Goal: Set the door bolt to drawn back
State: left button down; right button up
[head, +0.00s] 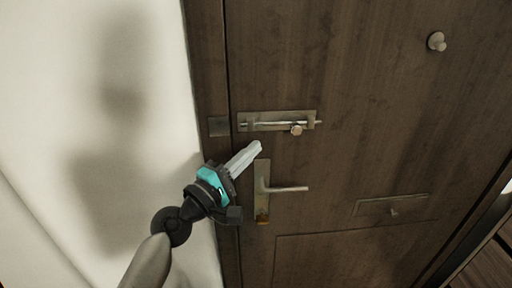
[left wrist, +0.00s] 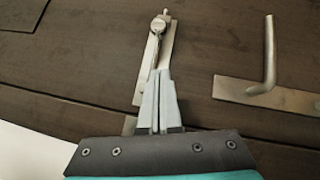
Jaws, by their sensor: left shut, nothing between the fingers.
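The door bolt (head: 278,122) is a metal plate with a sliding rod and a round knob (head: 297,129), fixed on the dark wooden door (head: 340,75). The knob sits toward the right of the plate, and the rod sticks out past the plate's right end. A separate keeper plate (head: 218,126) is on the frame to the left. My left gripper (head: 257,147) is shut and empty, just below the bolt plate. In the left wrist view the fingers (left wrist: 158,75) point along the bolt (left wrist: 154,60), covering its near part; the knob (left wrist: 159,27) shows beyond the tips. My right gripper is not in view.
A lever handle (head: 288,189) on its plate is below the bolt, right of my left gripper. A round knob (head: 437,41) is at the upper right and a letter flap (head: 392,205) at the lower right. A pale wall (head: 60,110) is on the left.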

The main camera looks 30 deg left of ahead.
pick_arm(q)
jog(key=b+v, duration=0.2)
jog(key=v, duration=0.4)
jog(key=shift+s, duration=0.15)
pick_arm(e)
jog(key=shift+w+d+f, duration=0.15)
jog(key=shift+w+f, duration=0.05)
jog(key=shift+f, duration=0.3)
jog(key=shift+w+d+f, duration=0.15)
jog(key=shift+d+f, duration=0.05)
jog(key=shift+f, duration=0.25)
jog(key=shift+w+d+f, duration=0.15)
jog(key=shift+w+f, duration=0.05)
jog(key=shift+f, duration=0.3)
